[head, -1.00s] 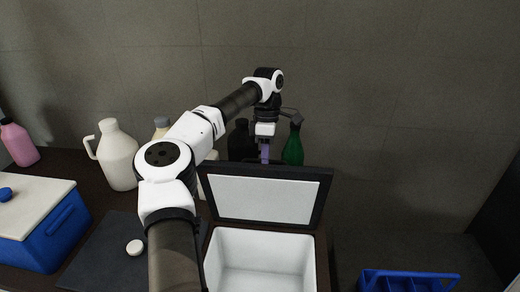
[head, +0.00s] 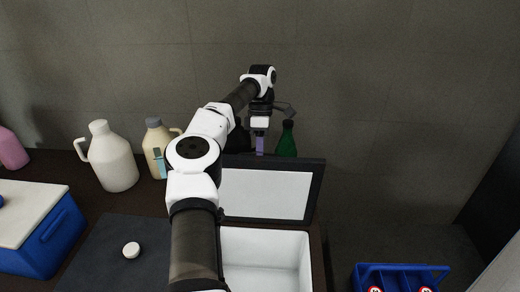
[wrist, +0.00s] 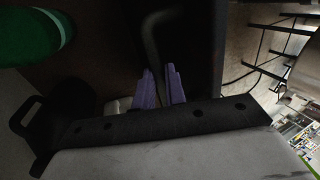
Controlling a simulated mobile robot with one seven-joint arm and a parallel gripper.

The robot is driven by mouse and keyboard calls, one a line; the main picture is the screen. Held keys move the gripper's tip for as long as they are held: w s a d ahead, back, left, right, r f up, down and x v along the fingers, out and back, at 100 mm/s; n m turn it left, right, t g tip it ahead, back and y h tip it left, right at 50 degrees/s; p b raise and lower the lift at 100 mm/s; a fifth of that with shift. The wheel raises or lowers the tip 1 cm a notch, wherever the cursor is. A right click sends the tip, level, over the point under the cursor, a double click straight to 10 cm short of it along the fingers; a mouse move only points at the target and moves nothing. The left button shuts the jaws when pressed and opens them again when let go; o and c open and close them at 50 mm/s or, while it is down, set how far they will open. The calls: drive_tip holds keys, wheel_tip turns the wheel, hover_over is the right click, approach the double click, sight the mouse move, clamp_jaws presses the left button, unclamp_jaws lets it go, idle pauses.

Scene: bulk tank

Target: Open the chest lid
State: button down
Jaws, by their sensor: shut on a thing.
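The white-lined chest (head: 265,262) stands at the bottom middle of the head view, its interior showing. Its lid (head: 265,193) is raised, tilted up behind the opening, with a dark frame and a pale inner panel. My gripper (head: 260,147) is at the lid's upper edge, with purple fingers pointing down. In the wrist view, the gripper (wrist: 161,90) is shut at the lid's dark edge strip (wrist: 165,126). The exact contact is partly hidden. My arm covers the chest's left side.
A green bottle (head: 287,140) stands behind the lid. Jugs (head: 112,160) and (head: 156,140) stand at the left back, with a blue cooler (head: 50,238) in front. A round white cap (head: 131,250) lies on a dark mat. A blue crate (head: 400,278) is lower right.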

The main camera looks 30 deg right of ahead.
drive_tip(key=c, duration=1.8)
unclamp_jaws()
drive_tip(key=shift+a+f, duration=0.1)
drive_tip(key=shift+f, duration=0.4)
drive_tip(key=o, duration=0.3)
drive_tip(key=shift+w+f, duration=0.15)
drive_tip(key=shift+w, duration=0.15)
drive_tip(key=shift+o, duration=0.2)
drive_tip(key=shift+s+r, duration=0.15)
drive_tip(key=shift+r, duration=0.1)
